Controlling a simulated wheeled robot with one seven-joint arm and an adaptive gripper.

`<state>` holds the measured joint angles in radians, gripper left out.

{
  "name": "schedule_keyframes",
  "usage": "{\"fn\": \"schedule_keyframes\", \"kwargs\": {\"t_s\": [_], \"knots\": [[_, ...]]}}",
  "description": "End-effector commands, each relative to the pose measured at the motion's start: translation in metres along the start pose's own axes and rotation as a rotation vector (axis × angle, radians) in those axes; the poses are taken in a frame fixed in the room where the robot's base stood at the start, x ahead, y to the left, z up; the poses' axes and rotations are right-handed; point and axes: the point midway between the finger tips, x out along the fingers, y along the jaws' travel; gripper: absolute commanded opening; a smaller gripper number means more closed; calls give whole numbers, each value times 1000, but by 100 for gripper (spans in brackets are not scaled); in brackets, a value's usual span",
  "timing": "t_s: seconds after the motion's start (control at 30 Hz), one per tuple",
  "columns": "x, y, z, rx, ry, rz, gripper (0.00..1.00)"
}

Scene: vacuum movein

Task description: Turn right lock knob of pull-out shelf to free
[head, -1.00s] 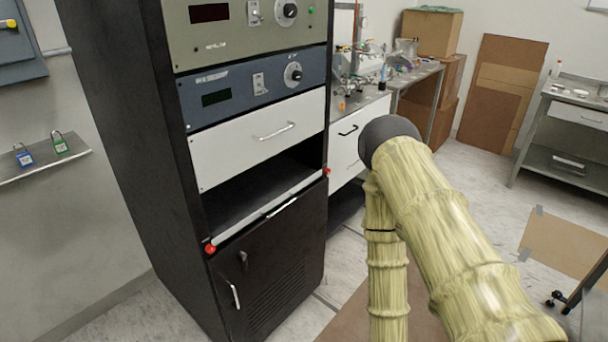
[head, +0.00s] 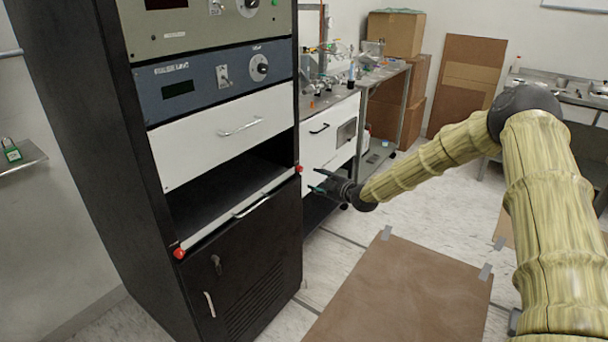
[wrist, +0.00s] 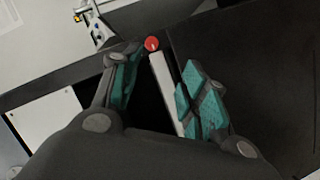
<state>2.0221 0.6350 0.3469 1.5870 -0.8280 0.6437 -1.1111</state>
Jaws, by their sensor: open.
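The pull-out shelf (head: 238,213) is a white-edged slab with a metal handle, set in the black rack below a white drawer. Its right lock knob (head: 299,169) is a small red knob at the right end of the shelf edge. The left lock knob (head: 179,253) is red too. My gripper (head: 318,182) is open, just right of and slightly below the right knob, apart from it. In the wrist view the right knob (wrist: 152,44) shows beyond and between the open teal-padded fingers (wrist: 158,90), with the shelf's white edge (wrist: 165,85) running from it.
The black rack (head: 80,140) holds instrument panels above and a cabinet door (head: 245,270) below. A bench (head: 335,125) with lab gear stands right behind the rack.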

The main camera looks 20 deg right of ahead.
Motion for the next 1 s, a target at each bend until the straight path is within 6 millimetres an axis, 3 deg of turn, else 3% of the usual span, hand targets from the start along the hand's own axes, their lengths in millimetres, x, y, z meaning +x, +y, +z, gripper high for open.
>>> {"fn": "schedule_keyframes", "kwargs": {"t_s": [0.13, 1.0], "knots": [[4, 15, 3, -34, 5, 21, 44], [101, 16, 3, -32, 5, 20, 44]]}}
